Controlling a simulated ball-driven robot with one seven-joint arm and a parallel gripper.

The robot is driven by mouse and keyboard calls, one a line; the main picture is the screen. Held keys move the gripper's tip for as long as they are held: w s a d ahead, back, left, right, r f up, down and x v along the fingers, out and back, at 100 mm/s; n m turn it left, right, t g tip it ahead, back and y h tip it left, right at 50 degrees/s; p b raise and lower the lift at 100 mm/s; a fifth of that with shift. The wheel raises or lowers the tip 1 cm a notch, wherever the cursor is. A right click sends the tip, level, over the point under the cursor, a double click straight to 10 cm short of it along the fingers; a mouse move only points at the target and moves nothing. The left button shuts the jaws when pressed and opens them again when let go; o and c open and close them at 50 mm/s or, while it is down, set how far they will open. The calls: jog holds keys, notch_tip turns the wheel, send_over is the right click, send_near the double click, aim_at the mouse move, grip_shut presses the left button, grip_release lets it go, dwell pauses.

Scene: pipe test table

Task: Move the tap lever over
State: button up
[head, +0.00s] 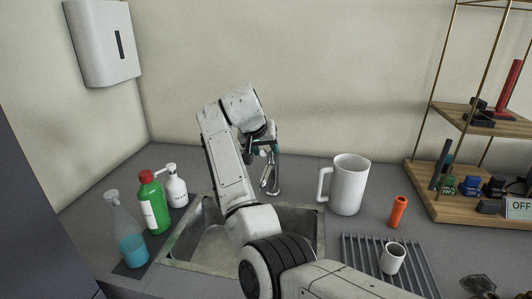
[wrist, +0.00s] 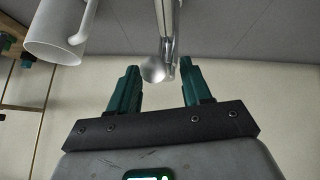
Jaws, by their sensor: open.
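The chrome tap (head: 272,178) stands behind the sink, partly hidden by my arm and gripper in the head view. My gripper (head: 264,146) is at the top of the tap, with its fingers partly hidden there. In the wrist view the tap (wrist: 168,28) comes down from the top edge, and its shiny rounded end (wrist: 153,70) lies between the two green fingers. My gripper (wrist: 159,80) is open there, with a gap to the metal on both sides. I cannot tell which part of the metal is the lever.
The sink (head: 203,243) lies under my arm. A white jug (head: 348,186) stands right of the tap, with an orange cylinder (head: 398,212) and a small cup (head: 392,258) on a rack. A green bottle (head: 154,205), flask (head: 130,245) and dispenser (head: 177,188) stand left.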

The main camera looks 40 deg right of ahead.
jog(key=b+v, duration=0.1)
jog(key=v, duration=0.7)
jog(key=shift+a, duration=0.1)
dwell(0.4)
